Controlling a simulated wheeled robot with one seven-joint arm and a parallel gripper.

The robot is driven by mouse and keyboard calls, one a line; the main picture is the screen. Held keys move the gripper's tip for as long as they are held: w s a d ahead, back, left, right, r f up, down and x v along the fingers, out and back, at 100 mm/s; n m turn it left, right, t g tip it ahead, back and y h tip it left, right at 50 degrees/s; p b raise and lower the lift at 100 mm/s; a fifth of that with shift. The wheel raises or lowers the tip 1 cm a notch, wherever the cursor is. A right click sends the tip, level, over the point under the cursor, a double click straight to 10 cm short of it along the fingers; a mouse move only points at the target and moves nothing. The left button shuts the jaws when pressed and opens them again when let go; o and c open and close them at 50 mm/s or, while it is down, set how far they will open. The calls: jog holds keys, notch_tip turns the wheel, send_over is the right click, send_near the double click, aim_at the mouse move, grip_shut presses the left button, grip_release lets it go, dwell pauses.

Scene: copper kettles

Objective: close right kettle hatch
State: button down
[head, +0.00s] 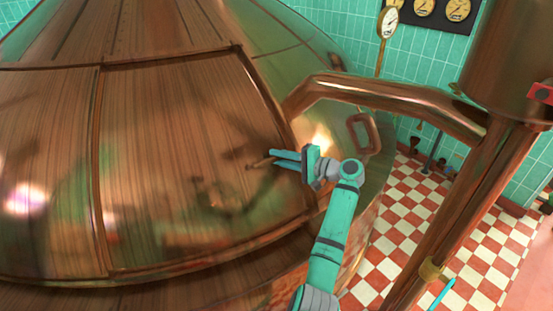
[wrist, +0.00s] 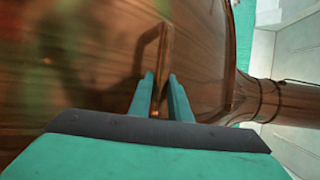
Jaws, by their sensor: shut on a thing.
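The large copper kettle (head: 40,110) fills the left and middle of the head view. Its hatch (head: 160,130) is a broad copper panel with raised edges, and its right edge runs down beside my arm. The hatch looks near flush with the dome, but I cannot tell whether a gap is left. My gripper (head: 273,158) is at the right part of the panel. In the wrist view my gripper (wrist: 161,82) has its two teal fingers on either side of the copper handle (wrist: 165,48), shut on it. The handle's lower end is partly hidden by the fingers.
A copper pipe (head: 400,92) runs from the dome to a column at the right, close above my arm. Another loop handle (head: 366,134) is right of my wrist. Red and white checkered floor (head: 400,220) lies open at the right.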

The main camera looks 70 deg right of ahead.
jog(key=c, duration=1.6)
grip_release()
jog(key=shift+s+d+f, duration=0.1)
jog(key=shift+s+f, duration=0.2)
jog(key=shift+s, duration=0.1)
jog(key=shift+c, duration=0.2)
jog(key=shift+w+r, duration=0.15)
jog(key=shift+w, duration=0.1)
jog(key=v, duration=1.1)
jog(key=shift+w, duration=0.1)
